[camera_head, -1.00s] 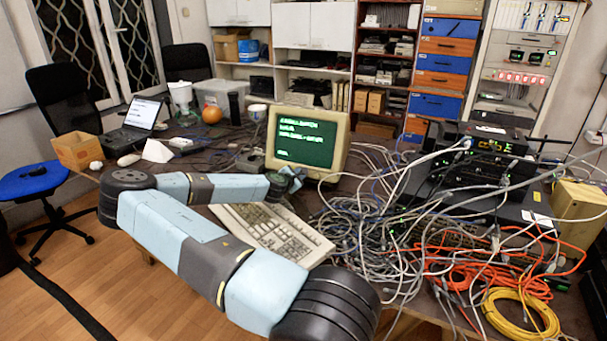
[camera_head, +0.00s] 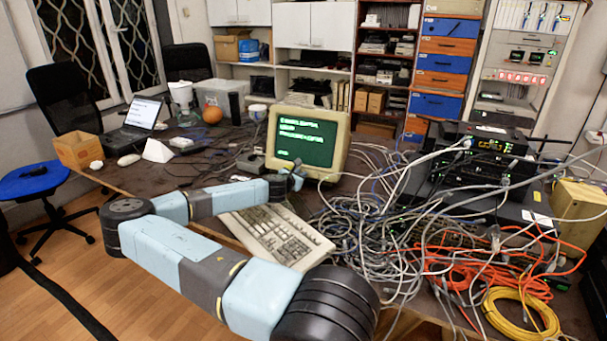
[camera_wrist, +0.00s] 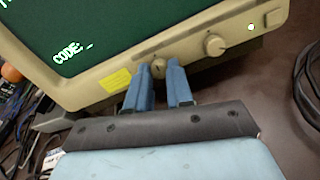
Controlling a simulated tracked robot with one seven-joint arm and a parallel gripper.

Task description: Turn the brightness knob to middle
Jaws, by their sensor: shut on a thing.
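The beige monitor (camera_head: 343,160) with a green-text screen stands on the desk; in the wrist view its lower bezel (camera_wrist: 120,72) is close. A small knob (camera_wrist: 159,68) sits on the bezel between my fingertips. A larger round knob (camera_wrist: 214,45) with a pointer is to its right, free of the fingers. I cannot read which knob is for brightness. My gripper (camera_wrist: 159,70) has its two blue fingers shut on the small knob, partly hiding its sides. In the head view my gripper (camera_head: 293,174) is at the monitor's lower front, too small for detail.
A beige keyboard (camera_head: 280,238) lies below my arm. Tangled cables (camera_head: 390,230) crowd the desk to the right.

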